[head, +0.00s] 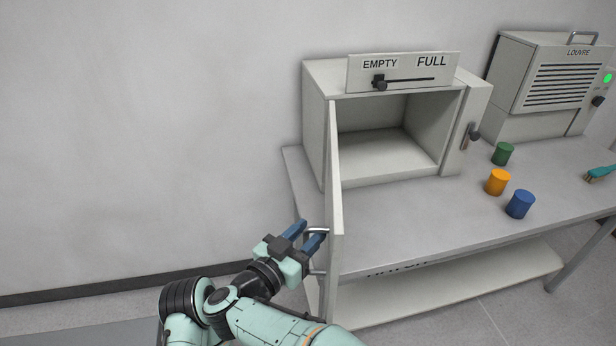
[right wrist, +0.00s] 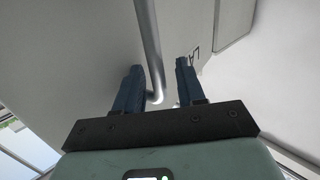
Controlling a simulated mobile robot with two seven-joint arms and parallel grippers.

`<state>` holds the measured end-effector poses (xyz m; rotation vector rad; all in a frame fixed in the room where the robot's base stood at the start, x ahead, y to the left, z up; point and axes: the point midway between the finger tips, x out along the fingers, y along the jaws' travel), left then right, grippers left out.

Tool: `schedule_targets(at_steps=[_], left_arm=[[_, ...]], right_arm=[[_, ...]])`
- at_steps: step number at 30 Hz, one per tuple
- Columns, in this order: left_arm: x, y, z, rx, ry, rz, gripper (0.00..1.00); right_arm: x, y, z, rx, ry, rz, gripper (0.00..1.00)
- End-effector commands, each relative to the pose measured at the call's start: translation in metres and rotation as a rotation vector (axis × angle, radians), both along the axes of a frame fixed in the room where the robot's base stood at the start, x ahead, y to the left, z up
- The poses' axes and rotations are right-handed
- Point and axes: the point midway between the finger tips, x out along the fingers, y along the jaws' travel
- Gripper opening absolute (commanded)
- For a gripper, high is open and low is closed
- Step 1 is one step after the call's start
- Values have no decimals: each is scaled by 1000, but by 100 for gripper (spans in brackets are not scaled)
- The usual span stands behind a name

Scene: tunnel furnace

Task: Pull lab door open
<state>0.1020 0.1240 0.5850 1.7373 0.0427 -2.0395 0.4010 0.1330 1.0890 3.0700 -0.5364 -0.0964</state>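The furnace chamber's door (head: 335,180) stands swung far out from the left side of the opening, seen nearly edge-on in the head view. The chamber (head: 385,138) behind it is open and looks empty. My right gripper (head: 311,232) is at the door's left face, by its metal handle (head: 317,272). In the right wrist view the handle bar (right wrist: 149,45) runs between the two blue fingers (right wrist: 158,88), with gaps visible on both sides. The fingers are apart. The handle is partly hidden in the head view. My left gripper is not in view.
The chamber stands on a grey bench (head: 415,220) with a lower shelf (head: 450,285). Green (head: 502,154), orange (head: 497,182) and blue (head: 520,204) cylinders stand right of it. A louvred unit (head: 560,75) is at the far right. Floor left of the bench looks clear.

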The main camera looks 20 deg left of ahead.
Motion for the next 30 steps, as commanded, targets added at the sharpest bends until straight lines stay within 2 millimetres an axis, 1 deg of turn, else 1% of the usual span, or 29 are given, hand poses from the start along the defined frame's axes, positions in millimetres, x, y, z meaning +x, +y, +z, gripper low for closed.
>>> schedule_targets(at_steps=[1, 6, 9, 12, 15, 18, 22, 30], left_arm=[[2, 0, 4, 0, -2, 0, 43], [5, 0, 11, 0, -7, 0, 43], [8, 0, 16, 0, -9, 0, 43], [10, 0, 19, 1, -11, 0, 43], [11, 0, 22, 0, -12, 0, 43], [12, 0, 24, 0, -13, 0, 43], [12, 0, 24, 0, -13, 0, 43], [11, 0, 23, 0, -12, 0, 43]], right_arm=[[2, -2, 51, 23, -81, -3, 34], [1, -2, 95, 22, -83, -5, 34], [2, -2, 119, 22, -83, -5, 34], [2, -2, 138, 23, -82, -4, 34], [3, -2, 151, 21, -79, -4, 34], [3, -2, 156, 17, -74, -4, 34], [4, -2, 158, 15, -70, -4, 34], [4, -2, 156, 15, -68, -3, 34]])
